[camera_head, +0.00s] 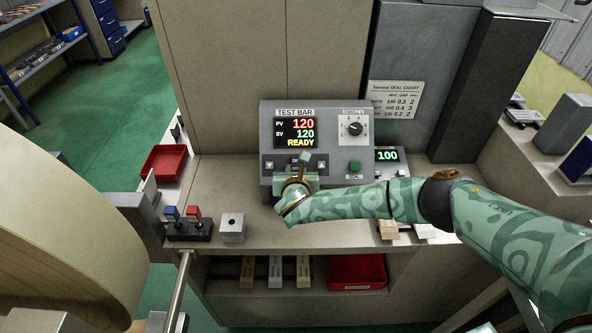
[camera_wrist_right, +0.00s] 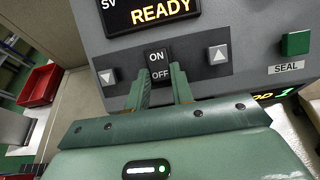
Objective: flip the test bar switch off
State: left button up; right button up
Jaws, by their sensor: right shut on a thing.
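The TEST BAR control box (camera_head: 268,115) stands on the bench. Its display (camera_head: 295,131) reads PV 120, SV 120 and READY. The ON/OFF switch (camera_wrist_right: 158,65) sits below the display, between a down-arrow button (camera_wrist_right: 107,77) and an up-arrow button (camera_wrist_right: 218,54). My right gripper (camera_wrist_right: 162,78) is at the panel, its two green fingers shut on the switch. The ON and OFF labels show between the fingertips in the right wrist view. In the head view my right gripper and wrist cover most of the switch. My left gripper is out of view.
The green SEAL button (camera_head: 354,167) and a rotary knob (camera_head: 355,128) are right of the switch. A red tray (camera_head: 163,162), a block with blue and red levers (camera_head: 188,231) and a metal block (camera_head: 233,228) are to the left. A large beige roll fills the left side.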

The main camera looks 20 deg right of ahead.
jog(key=shift+c, duration=1.2)
jog(key=shift+f+t+b, duration=0.3)
jog(key=shift+f, duration=0.05)
jog(key=shift+s+f+t+b, duration=0.1)
jog(key=shift+f+t+b, duration=0.2)
jog(key=shift+t, duration=0.2)
jog(key=t+b, duration=0.1)
jog(key=t+h+b, duration=0.1)
jog(key=b, duration=0.1)
jog(key=shift+f+t, duration=0.3)
jog(key=shift+f, duration=0.1)
jog(key=shift+r+b, duration=0.1)
jog(key=shift+b, duration=0.3)
jog(key=shift+r, duration=0.2)
